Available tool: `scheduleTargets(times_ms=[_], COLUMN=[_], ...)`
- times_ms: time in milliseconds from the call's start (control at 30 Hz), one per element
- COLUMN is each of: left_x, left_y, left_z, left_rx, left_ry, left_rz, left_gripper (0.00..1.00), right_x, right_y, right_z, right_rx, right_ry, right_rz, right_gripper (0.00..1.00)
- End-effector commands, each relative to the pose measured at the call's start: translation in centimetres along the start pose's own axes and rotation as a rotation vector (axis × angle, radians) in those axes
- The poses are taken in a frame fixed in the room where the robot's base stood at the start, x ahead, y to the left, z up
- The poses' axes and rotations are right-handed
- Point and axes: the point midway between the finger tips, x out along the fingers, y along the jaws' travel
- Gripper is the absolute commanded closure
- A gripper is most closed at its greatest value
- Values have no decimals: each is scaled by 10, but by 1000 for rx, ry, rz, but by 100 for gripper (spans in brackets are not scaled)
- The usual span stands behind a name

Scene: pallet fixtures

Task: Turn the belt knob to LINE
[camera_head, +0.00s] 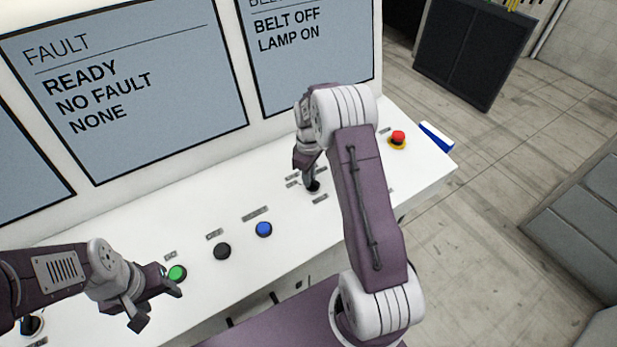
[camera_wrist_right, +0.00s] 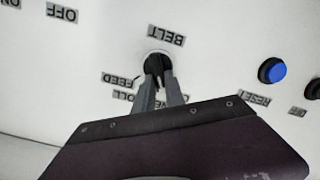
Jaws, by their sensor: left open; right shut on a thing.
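The belt knob (camera_wrist_right: 153,61) is a small black round knob on the white panel, under an upside-down BELT label (camera_wrist_right: 166,36) in the right wrist view. My right gripper (camera_wrist_right: 159,82) is shut on it, with both fingers reaching its front. A FEED label (camera_wrist_right: 121,80) shows beside it; other labels, one ending in OLL, are partly hidden by the fingers. I cannot tell which label the knob points to. In the head view the knob (camera_head: 313,187) is mostly covered by my right gripper (camera_head: 308,178). My left gripper (camera_head: 160,307) is open and empty near the green button.
The sloped white console (camera_head: 210,300) carries a green button (camera_head: 177,273), a black button (camera_head: 222,251), a blue button (camera_head: 264,229) and a red mushroom button (camera_head: 398,138). Screens stand behind; one (camera_head: 285,50) reads BELT OFF, LAMP ON. Another black control (camera_head: 32,324) sits at lower left.

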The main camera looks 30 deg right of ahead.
Motion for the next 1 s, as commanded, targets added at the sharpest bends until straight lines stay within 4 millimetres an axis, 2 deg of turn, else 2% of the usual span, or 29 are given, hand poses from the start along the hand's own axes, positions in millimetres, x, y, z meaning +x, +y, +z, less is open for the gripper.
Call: scheduleTargets(times_ms=[400, 1000], left_x=[1, 1], left_y=[0, 0], left_z=[0, 0], left_rx=[0, 0], left_ry=[0, 0], left_rz=[0, 0], left_gripper=[46, 46], right_x=[-3, -4], right_y=[6, 7], right_z=[-2, -2], right_rx=[215, 259], right_ry=[7, 11], right_rz=[7, 10], right_gripper=[100, 100])
